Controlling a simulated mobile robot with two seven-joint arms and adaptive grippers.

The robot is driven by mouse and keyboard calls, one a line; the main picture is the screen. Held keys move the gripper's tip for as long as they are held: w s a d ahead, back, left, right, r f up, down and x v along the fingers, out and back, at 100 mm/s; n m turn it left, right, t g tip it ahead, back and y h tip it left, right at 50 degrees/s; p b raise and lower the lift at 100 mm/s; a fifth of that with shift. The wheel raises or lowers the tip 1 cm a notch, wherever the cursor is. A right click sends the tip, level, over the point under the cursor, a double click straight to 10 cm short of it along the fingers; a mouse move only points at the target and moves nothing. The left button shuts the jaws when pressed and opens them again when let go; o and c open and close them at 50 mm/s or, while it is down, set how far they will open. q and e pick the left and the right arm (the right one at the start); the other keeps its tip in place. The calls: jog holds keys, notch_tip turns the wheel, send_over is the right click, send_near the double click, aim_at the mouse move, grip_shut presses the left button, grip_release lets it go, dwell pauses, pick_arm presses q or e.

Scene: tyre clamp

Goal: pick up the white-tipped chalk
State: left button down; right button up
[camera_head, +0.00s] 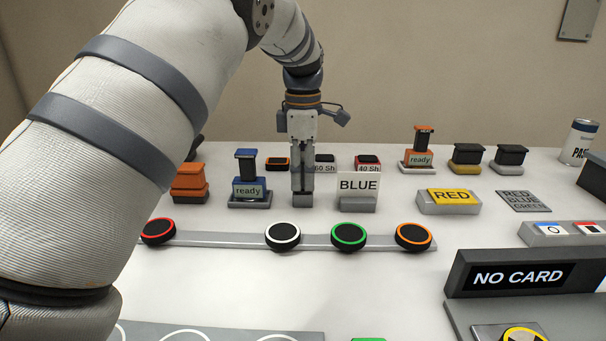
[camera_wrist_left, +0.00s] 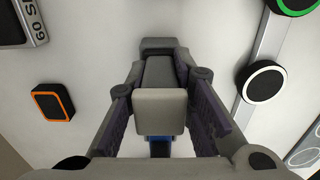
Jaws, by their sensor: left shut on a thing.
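My left gripper (camera_head: 302,192) points straight down at the middle of the table, between the blue "ready" clamp and the BLUE sign. Its fingers are shut on a grey block with a pale end face (camera_wrist_left: 160,110), which shows between the pads in the left wrist view. I take this for the white-tipped chalk, though its full shape is hidden by the fingers. A small grey piece shows at the fingertips, close to the table; I cannot tell whether it touches. My right gripper is not in view.
The blue "ready" clamp (camera_head: 249,190) stands just left, the BLUE sign (camera_head: 358,186) just right. In front, a grey rail (camera_head: 208,239) carries several ringed discs, including a white-ringed one (camera_head: 282,236). Small coloured blocks stand behind. The NO CARD display (camera_head: 520,277) is front right.

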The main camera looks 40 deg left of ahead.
aim_at(303, 155)
pick_arm(q)
notch_tip(303, 155, up, 4)
jog(key=shift+d+f, duration=0.1)
jog(key=shift+f, duration=0.1)
jog(key=s+d+r+p, duration=0.2)
jog(key=s+d+r, duration=0.5)
jog(key=s+r, duration=0.2)
jog(key=shift+s+d+r, duration=0.15)
jog(key=shift+s+d, duration=0.25)
jog(key=shift+s, duration=0.85)
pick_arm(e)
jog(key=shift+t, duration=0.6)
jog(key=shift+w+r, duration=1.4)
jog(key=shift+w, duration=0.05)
pick_arm(q)
jog(key=c, duration=2.3)
grip_release()
grip_shut()
